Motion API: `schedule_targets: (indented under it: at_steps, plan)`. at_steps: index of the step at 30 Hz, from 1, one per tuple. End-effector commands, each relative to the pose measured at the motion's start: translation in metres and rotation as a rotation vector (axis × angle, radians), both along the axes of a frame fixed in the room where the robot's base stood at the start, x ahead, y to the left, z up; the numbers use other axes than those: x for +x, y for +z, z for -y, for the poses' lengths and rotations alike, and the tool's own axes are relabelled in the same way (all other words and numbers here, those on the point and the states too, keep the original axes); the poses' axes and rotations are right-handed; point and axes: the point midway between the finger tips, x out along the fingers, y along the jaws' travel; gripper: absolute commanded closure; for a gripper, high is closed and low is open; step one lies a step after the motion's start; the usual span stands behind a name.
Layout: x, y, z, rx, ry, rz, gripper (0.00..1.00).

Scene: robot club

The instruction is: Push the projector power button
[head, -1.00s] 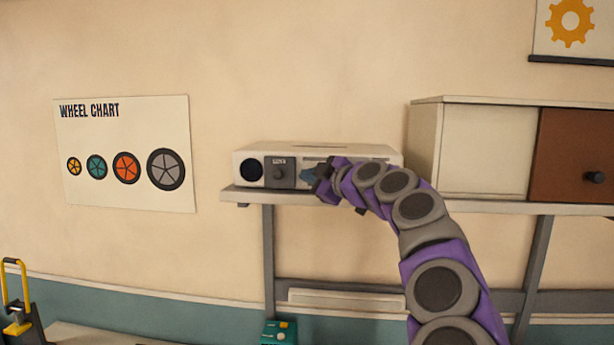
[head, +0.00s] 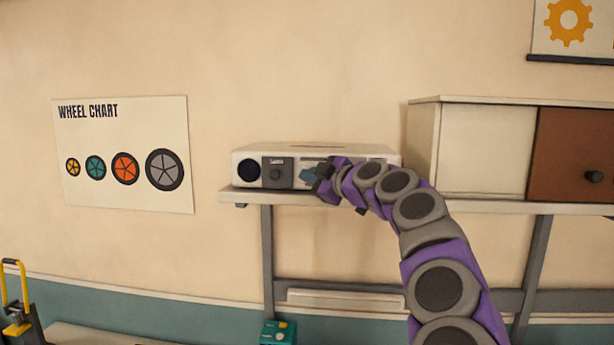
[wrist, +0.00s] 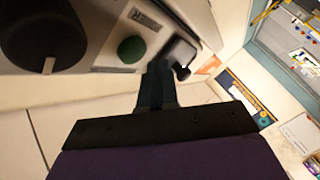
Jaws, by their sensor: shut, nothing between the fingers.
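The white projector (head: 316,153) stands on the shelf, with a dark round lens at its left and a grey panel with a knob (head: 276,174). In the wrist view its front (wrist: 105,60) shows a large dark knob (wrist: 45,35), a green round button (wrist: 131,50) and a partly hidden label ending in "ER". A dark block with a light face (wrist: 179,56) is right of the button. My gripper (head: 306,174) is shut and empty at the projector's front, right of the knob panel. In the wrist view its fingertips (wrist: 158,70) are just right of and below the green button; contact cannot be told.
The shelf (head: 245,196) carries the projector and a cabinet (head: 475,150) with a brown door to the right. A wheel chart (head: 124,155) hangs on the wall at left. A teal box (head: 278,333) is below. The space left of the projector is free.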

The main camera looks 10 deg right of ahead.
Motion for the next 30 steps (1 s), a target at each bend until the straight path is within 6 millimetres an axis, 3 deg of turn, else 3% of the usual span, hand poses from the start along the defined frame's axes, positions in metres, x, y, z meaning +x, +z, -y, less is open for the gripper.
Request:
schedule_targets:
  at_steps: [30]
  plan:
    - [0.0066, -0.0003, 0.0084, 0.001, -0.003, 0.001, 1.00]
